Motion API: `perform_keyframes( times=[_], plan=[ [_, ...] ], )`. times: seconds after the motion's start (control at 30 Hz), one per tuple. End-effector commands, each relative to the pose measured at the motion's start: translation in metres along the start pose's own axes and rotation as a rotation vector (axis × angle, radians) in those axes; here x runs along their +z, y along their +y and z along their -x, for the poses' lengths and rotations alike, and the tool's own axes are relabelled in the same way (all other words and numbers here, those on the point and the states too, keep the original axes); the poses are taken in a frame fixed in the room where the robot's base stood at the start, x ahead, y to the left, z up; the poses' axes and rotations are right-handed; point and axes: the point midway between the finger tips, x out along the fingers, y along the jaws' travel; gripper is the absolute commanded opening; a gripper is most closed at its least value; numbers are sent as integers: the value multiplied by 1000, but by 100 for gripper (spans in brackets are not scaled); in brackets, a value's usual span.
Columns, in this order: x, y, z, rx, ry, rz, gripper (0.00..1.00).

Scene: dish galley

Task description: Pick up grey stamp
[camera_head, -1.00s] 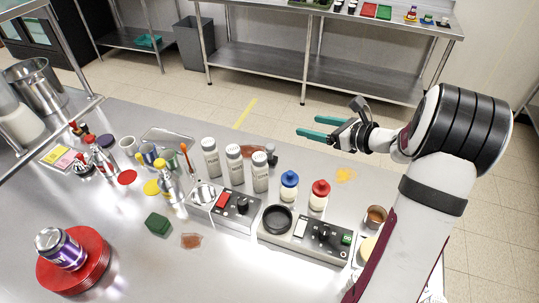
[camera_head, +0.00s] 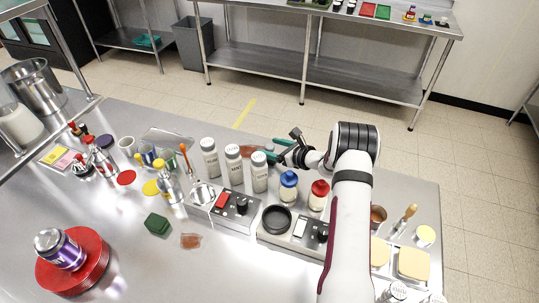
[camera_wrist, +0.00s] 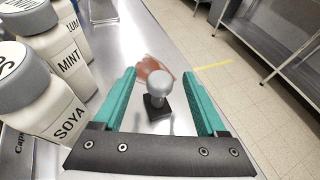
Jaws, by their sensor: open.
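The grey stamp (camera_wrist: 157,88) has a rounded grey knob on a dark square base and stands upright on the steel counter in the wrist view. My gripper (camera_wrist: 159,74) is open, with its two teal fingers on either side of the stamp and a gap to each. Nothing is held. In the head view my gripper (camera_head: 274,149) is behind the row of grey-capped bottles, at the stamp (camera_head: 269,147), which is partly hidden there by the fingers.
Grey-capped bottles, one of them labelled SOYA (camera_wrist: 48,105), stand close to the left of my left finger. A reddish stain (camera_wrist: 152,72) lies just beyond the stamp. Blue-capped (camera_head: 288,187) and red-capped (camera_head: 319,194) bottles stand nearer. The counter edge is to the right.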

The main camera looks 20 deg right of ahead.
Motion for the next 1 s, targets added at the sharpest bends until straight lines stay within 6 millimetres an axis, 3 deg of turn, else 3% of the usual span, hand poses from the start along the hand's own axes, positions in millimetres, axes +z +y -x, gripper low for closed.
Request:
perform_keyframes(
  times=[0.1, 0.3, 0.7, 1.0],
  plan=[
    [0, 0, -11, 0, 0, 0, 74],
    [0, 0, -12, -1, 0, 0, 72],
    [0, 0, -11, -1, 0, 0, 0],
    [1, 0, -11, -1, 0, 0, 0]
  ],
)
